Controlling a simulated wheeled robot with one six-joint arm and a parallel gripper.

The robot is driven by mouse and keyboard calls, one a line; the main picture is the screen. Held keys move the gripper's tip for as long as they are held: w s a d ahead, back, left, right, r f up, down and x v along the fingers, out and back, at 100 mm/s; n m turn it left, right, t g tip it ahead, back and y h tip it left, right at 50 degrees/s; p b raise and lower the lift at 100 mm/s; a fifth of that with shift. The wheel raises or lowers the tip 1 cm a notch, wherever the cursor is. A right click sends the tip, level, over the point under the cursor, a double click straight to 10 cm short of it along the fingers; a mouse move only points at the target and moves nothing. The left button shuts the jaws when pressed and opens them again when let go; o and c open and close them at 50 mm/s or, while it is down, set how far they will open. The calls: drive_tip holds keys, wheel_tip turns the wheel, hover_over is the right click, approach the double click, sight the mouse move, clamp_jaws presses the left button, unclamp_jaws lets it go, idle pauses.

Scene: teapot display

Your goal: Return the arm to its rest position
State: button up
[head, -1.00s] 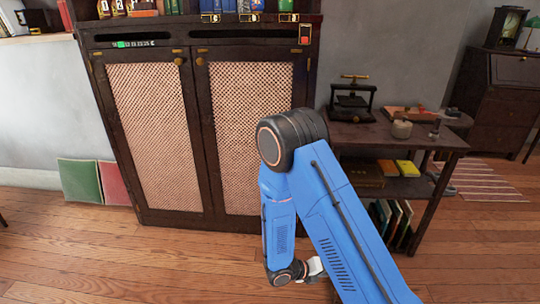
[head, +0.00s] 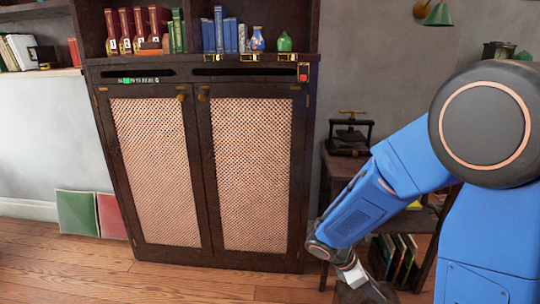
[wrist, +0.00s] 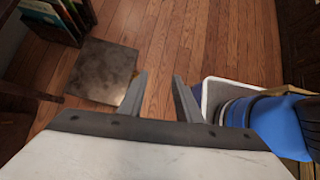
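My blue arm (head: 350,205) reaches down from the right side of the head view, with its large dark elbow joint (head: 485,122) high at the right. The wrist end hangs low, in front of the side table's lower shelves. My gripper (wrist: 160,78) points at the wooden floor in the wrist view. Its two grey fingers stand apart with nothing between them, only floorboards. In the head view the gripper is small near the bottom edge, and its fingers are hard to make out.
A dark cabinet (head: 198,262) with two mesh doors stands at centre. Its shelf holds books, a blue vase (head: 257,39) and a green pot (head: 285,42). The side table (head: 335,170) is partly behind my arm.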

drive_tip(key=s+a+r+m+t+y, duration=0.1)
drive_tip(key=s+r+m+t+y, duration=0.4)
drive_tip(key=s+r+m, duration=1.1)
wheel_tip(320, 180, up, 3)
drive_tip(key=m+y, duration=0.2)
drive_tip(key=y, duration=0.1)
drive_tip(key=shift+s+a+f+m+t, duration=0.2)
drive_tip(key=shift+s+a+m+t, duration=0.1)
drive_tip(key=shift+a+m, duration=0.1)
